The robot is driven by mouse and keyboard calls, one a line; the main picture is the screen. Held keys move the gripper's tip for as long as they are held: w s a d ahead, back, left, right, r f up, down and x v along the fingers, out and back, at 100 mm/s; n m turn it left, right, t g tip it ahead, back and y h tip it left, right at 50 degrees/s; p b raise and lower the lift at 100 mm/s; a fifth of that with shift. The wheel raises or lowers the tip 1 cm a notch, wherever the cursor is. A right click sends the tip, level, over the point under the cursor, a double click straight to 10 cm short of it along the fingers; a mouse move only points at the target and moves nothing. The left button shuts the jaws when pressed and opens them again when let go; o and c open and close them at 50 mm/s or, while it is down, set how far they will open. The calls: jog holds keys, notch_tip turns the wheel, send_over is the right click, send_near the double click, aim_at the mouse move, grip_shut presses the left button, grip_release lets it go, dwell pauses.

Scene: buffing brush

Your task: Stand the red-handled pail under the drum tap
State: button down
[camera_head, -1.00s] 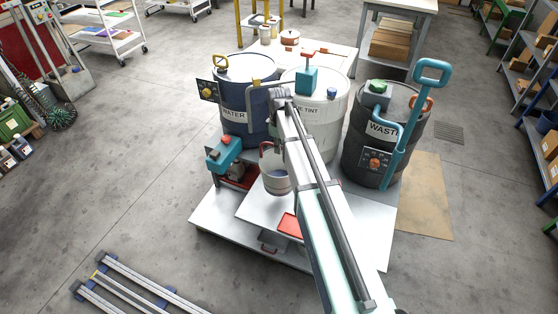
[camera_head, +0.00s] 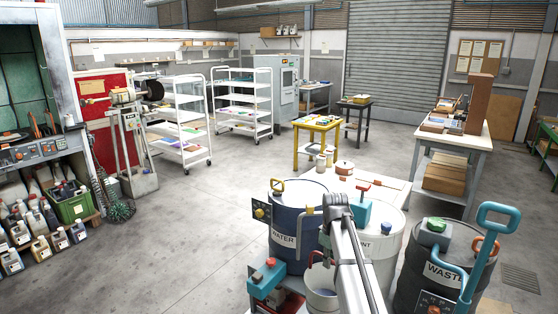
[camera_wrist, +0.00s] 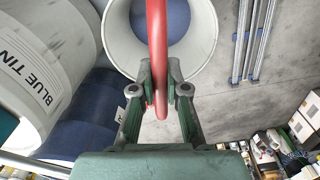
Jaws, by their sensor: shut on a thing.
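The pail (camera_head: 320,301) is pale with a red handle (camera_head: 314,262), in front of the drums at the bottom of the head view. In the wrist view my gripper (camera_wrist: 160,88) is shut on the red handle (camera_wrist: 157,30), with the pail (camera_wrist: 203,42) hanging beyond it, its inside blue. The dark WATER drum (camera_head: 288,257) stands behind the pail. I cannot tell the pail's height above the platform.
The dark WASTE drum (camera_head: 438,262) stands at right with a teal pump handle (camera_head: 482,255). A teal box with a red knob (camera_head: 267,278) sits left of the pail. A white table (camera_head: 375,184) stands behind the drums. Open floor (camera_head: 190,240) lies to the left.

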jog(key=s+f+m, duration=0.3)
jog(key=s+m, duration=0.5)
jog(key=s, duration=0.7)
jog(key=shift+a+f, duration=0.15)
jog(key=shift+a, duration=0.3)
